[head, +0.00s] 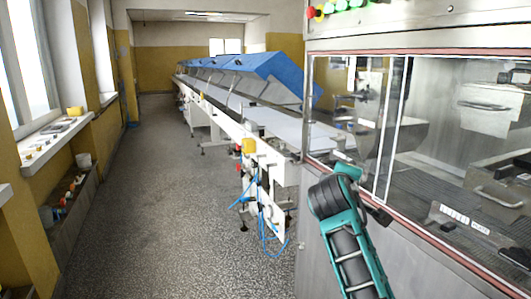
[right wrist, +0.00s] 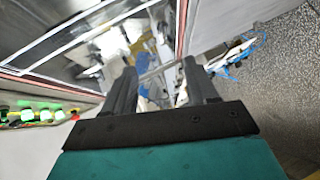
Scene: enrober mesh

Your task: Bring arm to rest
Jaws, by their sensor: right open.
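My right arm rises from the lower right of the head view, in front of the enrober machine (head: 320,240). Its right gripper is hard to make out there, pointing away behind the teal wrist. In the right wrist view my right gripper (right wrist: 160,80) shows two dark fingers spread apart with nothing between them. The machine's glass front and the conveyor lie beyond the fingers. My left gripper is in neither view.
A long conveyor (head: 270,125) with blue covers (head: 265,68) runs back from the machine. Blue hoses hang by its near end. A windowsill (head: 50,140) and a wall trough (head: 75,200) line the left. The speckled floor (head: 160,200) between is clear.

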